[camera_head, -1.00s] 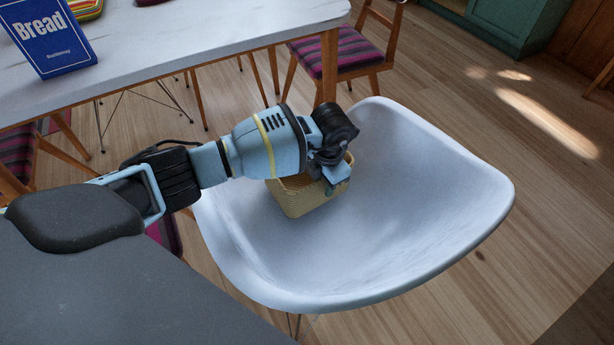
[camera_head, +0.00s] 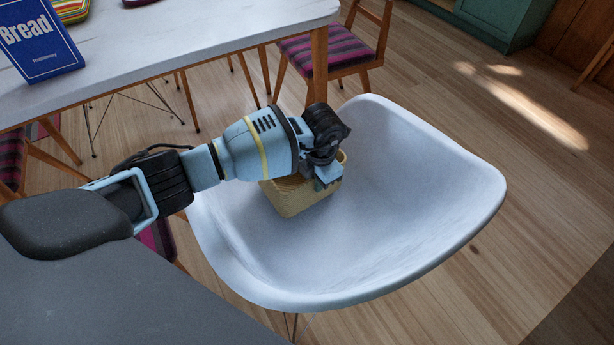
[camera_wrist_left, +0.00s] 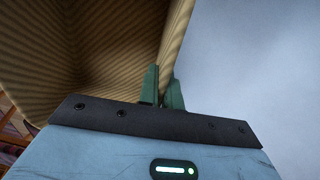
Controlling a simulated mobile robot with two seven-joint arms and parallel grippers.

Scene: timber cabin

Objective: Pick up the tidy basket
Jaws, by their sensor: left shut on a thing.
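The tidy basket (camera_head: 300,197) is a small yellow-tan woven box with an open top. It is in the seat of the white chair (camera_head: 400,215), towards the back left in the head view. My left gripper (camera_head: 328,182) is at the basket's right wall. In the left wrist view, the green fingers (camera_wrist_left: 161,88) are on either side of the basket's wall (camera_wrist_left: 175,40), shut on it near the rim. The basket's inside shows to the left of the fingers. The gripper and wrist hide part of the rim. I cannot tell whether the basket touches the seat. My right gripper is not in view.
A white table (camera_head: 190,45) stands behind the chair, with a blue bread box (camera_head: 38,42) at its left. A wooden chair with a striped cushion (camera_head: 325,55) stands at the back. A teal cabinet (camera_head: 505,22) is at the top right. Wooden floor is clear on the right.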

